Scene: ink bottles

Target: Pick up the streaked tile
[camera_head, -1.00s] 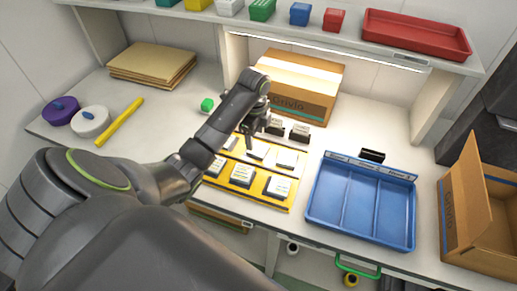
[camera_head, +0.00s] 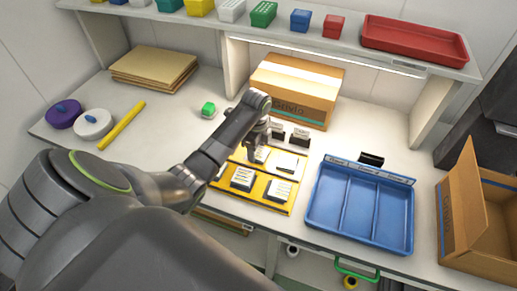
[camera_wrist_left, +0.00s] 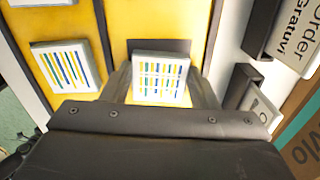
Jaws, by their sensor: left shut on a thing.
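My left gripper (camera_head: 259,153) is down at the far row of the yellow board (camera_head: 262,200) in the head view. In the left wrist view its fingers (camera_wrist_left: 162,88) stand on either side of a white tile (camera_wrist_left: 160,76) with yellow, blue and green streaks, and are shut on it. The tile seems at or just above the board; I cannot tell if it is lifted. Another streaked white tile (camera_wrist_left: 65,66) lies on the board to its left in the wrist view. My right gripper is not in view.
More white tiles (camera_head: 279,190) sit on the board. Dark blocks with white labels (camera_head: 300,136) stand just behind it, before a cardboard box (camera_head: 296,88). An empty blue tray (camera_head: 325,205) with compartments lies to the right. An open carton (camera_head: 458,215) stands far right.

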